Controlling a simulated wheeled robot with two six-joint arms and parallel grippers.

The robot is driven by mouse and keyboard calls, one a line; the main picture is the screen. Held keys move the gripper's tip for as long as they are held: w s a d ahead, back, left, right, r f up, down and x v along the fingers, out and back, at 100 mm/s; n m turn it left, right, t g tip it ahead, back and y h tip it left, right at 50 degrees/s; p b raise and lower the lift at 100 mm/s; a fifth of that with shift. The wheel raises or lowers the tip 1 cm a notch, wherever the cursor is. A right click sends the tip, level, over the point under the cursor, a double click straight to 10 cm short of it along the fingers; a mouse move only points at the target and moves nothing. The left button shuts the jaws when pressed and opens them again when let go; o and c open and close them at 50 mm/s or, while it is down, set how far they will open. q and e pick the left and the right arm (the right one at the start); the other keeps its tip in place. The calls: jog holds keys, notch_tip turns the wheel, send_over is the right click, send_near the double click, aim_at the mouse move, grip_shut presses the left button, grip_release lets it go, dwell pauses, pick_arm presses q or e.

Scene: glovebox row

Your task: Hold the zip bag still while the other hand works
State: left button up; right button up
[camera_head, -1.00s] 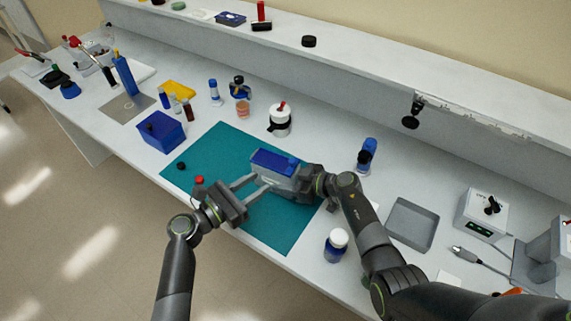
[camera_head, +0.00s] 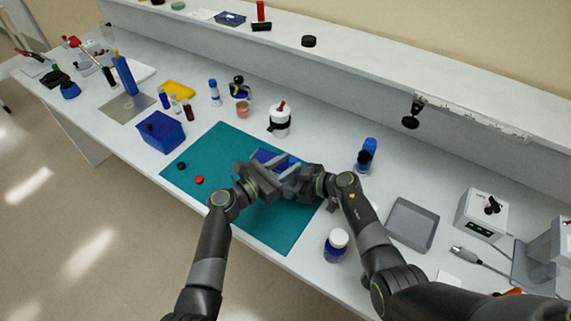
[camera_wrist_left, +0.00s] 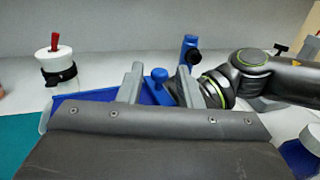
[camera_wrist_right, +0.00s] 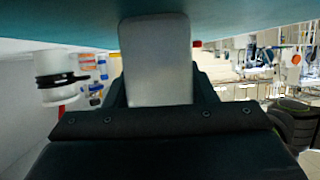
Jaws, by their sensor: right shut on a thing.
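The zip bag (camera_head: 266,156) is a blue, pale-edged thing on the teal mat (camera_head: 225,140), partly hidden by both grippers. In the left wrist view, its blue surface (camera_wrist_left: 92,96) lies beyond my gripper body, with a small blue knob (camera_wrist_left: 157,74) standing up. My left gripper (camera_head: 277,174) is over the bag, its fingers open on either side of the knob; I cannot tell whether they touch it. My right gripper (camera_head: 306,178) is shut on the bag at its right side. The bag is hidden in the right wrist view by my pale finger.
A white jar with a red handle (camera_head: 280,119) stands behind the bag. A blue bottle (camera_head: 366,154) and a white-capped bottle (camera_head: 336,245) stand to the right.

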pick_arm(q)
grip_shut()
jog(key=shift+a, duration=0.1)
jog(key=w+a, duration=0.5)
jog(key=a, duration=0.5)
jog(key=shift+w, duration=0.35)
jog(key=shift+o, duration=0.9)
grip_release()
jog(key=shift+s, duration=0.1)
pick_arm(e)
jog(key=shift+f, duration=0.1)
